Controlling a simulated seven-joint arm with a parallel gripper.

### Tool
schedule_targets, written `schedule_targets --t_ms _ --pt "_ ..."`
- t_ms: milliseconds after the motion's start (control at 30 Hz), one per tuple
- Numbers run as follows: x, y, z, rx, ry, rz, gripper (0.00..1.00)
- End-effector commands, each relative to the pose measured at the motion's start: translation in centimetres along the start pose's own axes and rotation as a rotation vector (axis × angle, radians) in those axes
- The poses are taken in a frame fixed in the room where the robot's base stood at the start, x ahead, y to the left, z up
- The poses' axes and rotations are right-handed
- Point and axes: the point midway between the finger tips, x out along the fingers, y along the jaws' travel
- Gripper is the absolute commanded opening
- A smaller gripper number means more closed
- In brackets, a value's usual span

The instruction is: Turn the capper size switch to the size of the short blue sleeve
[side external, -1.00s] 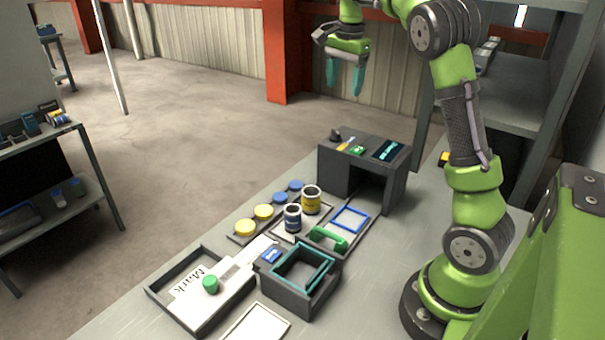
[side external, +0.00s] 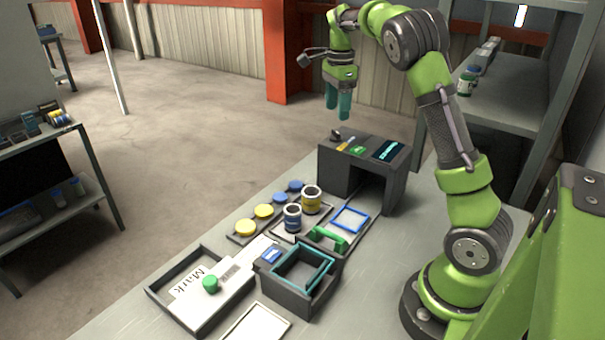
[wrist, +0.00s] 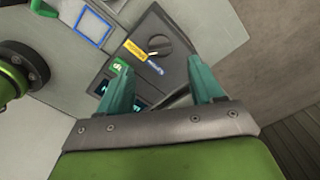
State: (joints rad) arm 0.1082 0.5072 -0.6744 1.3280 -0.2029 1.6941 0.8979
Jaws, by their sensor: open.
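The capper (side external: 398,185) is a dark grey block with an archway. Its size switch is a round dark knob (side external: 336,134) on top, and the knob also shows in the wrist view (wrist: 158,45). A yellow label (wrist: 135,50) and a blue label (wrist: 155,69) sit beside the knob; its exact setting is too small to tell. A sleeve with a dark blue band (side external: 292,219) stands upright on a tray, next to a sleeve with a yellow band (side external: 311,201). My gripper (side external: 338,108) is open and empty, above the knob and apart from it.
A green button (side external: 358,150) and a screen (side external: 388,150) share the capper top. Yellow caps (side external: 245,228) and blue caps (side external: 296,186) lie in a row. A blue frame (side external: 350,219), a green handle (side external: 330,238) and a dark box (side external: 290,297) stand in front.

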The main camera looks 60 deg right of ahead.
Motion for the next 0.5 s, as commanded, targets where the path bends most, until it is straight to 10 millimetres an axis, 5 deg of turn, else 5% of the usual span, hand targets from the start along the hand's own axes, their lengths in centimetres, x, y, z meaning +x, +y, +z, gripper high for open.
schedule_targets --t_ms 200,500 --pt "4.1 0.1 0.0 0.000 0.001 0.003 0.66" --pt "6.2 0.0 0.0 -0.001 0.000 -0.001 0.66"
